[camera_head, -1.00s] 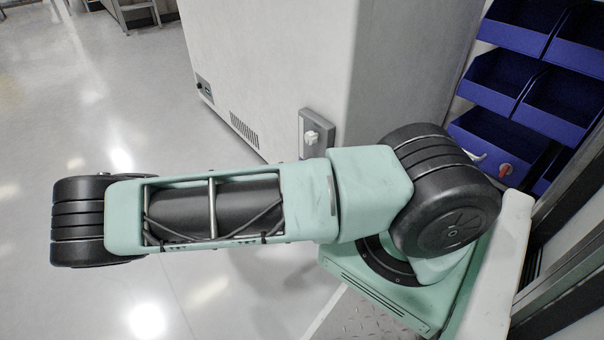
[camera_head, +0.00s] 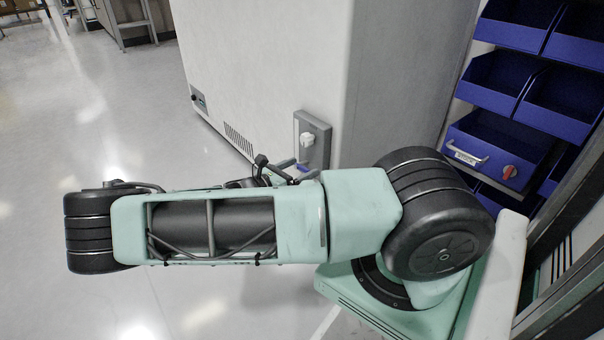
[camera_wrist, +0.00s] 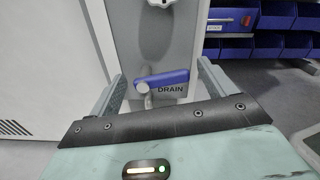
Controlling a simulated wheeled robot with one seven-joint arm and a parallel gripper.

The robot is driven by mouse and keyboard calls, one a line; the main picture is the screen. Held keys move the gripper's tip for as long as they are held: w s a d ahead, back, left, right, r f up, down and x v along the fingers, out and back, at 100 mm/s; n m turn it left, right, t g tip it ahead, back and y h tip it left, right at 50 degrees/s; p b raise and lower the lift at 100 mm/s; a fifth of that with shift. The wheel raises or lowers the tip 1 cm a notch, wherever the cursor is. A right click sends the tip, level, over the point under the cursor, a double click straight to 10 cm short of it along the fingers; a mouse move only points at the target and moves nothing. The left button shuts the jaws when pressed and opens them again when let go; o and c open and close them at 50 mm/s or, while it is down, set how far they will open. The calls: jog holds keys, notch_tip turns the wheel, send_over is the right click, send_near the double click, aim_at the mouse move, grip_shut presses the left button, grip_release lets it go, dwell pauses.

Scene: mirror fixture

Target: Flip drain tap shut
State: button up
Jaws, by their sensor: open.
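The drain tap shows in the wrist view as a blue lever (camera_wrist: 165,77) on a grey spout (camera_wrist: 145,95), above the printed word DRAIN. The lever lies nearly level across the picture, its free end to the right. My gripper (camera_wrist: 162,72) is open, with one finger left and one right of the tap. I cannot tell whether either finger touches it. In the head view my gripper (camera_head: 285,166) is partly hidden behind my arm, close to the grey panel (camera_head: 324,150). A small blue part of the tap (camera_head: 303,168) shows there.
A white knob (camera_head: 308,139) sits on the panel above the tap. The panel is on a large pale cabinet (camera_head: 270,60). Blue bins (camera_head: 500,145), one with a red knob, stand on a rack at the right. The floor at left is clear.

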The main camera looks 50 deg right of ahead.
jog(key=shift+s+d, duration=0.15)
jog(key=shift+d, duration=0.5)
jog(key=c, duration=1)
jog(key=shift+r+m+p, duration=0.15)
jog(key=shift+m+p, duration=0.15)
jog(key=shift+p, duration=0.6)
jog(key=shift+m+p, duration=0.3)
jog(key=shift+p, duration=0.2)
jog(key=shift+s+f+m+p, duration=0.1)
jog(key=shift+f+m+p, duration=0.3)
jog(key=shift+m, duration=0.2)
jog(key=o, duration=1)
jog(key=shift+a, duration=0.15)
